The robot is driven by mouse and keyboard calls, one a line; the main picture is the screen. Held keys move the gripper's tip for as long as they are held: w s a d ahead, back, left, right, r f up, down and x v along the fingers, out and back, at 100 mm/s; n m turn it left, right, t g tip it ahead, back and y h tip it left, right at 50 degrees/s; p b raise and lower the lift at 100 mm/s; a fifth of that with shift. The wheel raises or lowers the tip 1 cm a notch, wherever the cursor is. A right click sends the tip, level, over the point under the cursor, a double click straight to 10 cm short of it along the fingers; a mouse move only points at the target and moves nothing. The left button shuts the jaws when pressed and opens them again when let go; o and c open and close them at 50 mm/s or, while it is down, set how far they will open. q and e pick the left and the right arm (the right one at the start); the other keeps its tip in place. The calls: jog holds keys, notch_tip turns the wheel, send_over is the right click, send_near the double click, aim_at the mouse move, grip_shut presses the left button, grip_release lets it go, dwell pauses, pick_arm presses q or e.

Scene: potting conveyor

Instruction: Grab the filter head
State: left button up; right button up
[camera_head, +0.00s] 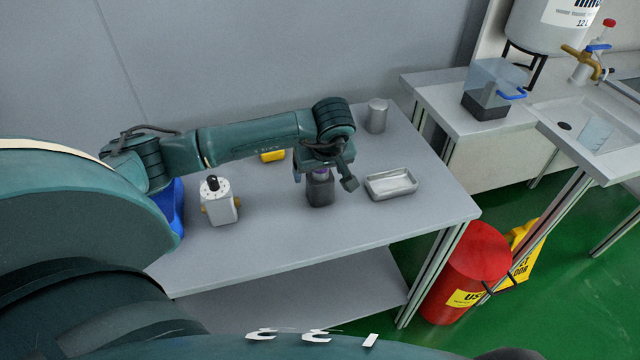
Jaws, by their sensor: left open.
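A white body with a black knob and brass side fittings (219,205) stands upright on the table to the left. I cannot tell for certain which of these two is the filter head. My right gripper is not in view.
A metal tray (391,184) lies right of the gripper, and a metal cylinder (377,115) stands behind. A yellow item (272,155) and a blue object (170,207) are partly hidden by my arm. A red bin (468,270) stands on the floor. The table front is clear.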

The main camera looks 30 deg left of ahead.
pick_arm(q)
jog(key=shift+c, duration=0.4)
jog(key=c, duration=1.5)
